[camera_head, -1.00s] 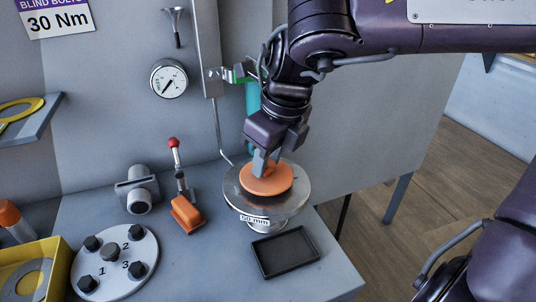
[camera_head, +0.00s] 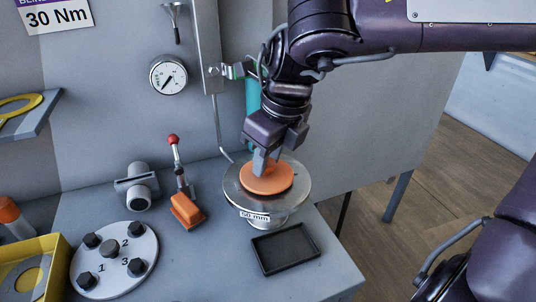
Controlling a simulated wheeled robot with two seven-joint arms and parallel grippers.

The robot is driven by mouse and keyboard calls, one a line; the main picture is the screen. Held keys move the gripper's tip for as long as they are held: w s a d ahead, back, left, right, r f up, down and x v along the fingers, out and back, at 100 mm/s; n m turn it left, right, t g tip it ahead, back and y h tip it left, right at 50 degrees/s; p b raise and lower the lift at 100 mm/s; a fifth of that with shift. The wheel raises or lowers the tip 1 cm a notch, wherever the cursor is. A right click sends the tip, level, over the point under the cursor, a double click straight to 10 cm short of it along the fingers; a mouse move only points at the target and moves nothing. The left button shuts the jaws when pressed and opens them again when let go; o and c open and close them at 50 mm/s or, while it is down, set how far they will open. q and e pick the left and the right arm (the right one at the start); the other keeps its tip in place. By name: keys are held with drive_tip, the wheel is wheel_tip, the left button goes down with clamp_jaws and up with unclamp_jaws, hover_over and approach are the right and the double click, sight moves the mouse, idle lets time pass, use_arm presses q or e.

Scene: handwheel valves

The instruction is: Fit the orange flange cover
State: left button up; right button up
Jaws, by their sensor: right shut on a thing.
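The orange flange cover (camera_head: 268,181) lies flat on top of the round metal flange (camera_head: 299,199), near its middle. The flange stands on the bench and bears a "50 mm" label (camera_head: 254,215). My right gripper (camera_head: 264,164) reaches down from above and is shut on the raised part of the cover. The fingers hide most of that part. The cover seems to touch the flange face, but its underside is hidden. My left gripper is not in the view.
A black tray (camera_head: 286,264) lies in front of the flange. To the left are a red-knobbed lever (camera_head: 177,158) with an orange block (camera_head: 187,211), a grey pipe fitting (camera_head: 138,188), a numbered bolt plate (camera_head: 141,262) and a yellow bin (camera_head: 62,258). A gauge (camera_head: 168,76) hangs on the panel.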

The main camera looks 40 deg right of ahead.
drive_tip(key=shift+f, duration=0.3)
idle(0.4)
drive_tip(key=o, duration=1)
drive_tip(key=shift+r, duration=0.1)
drive_tip(key=shift+p+v, duration=2.3)
drive_tip(key=shift+v, duration=0.15)
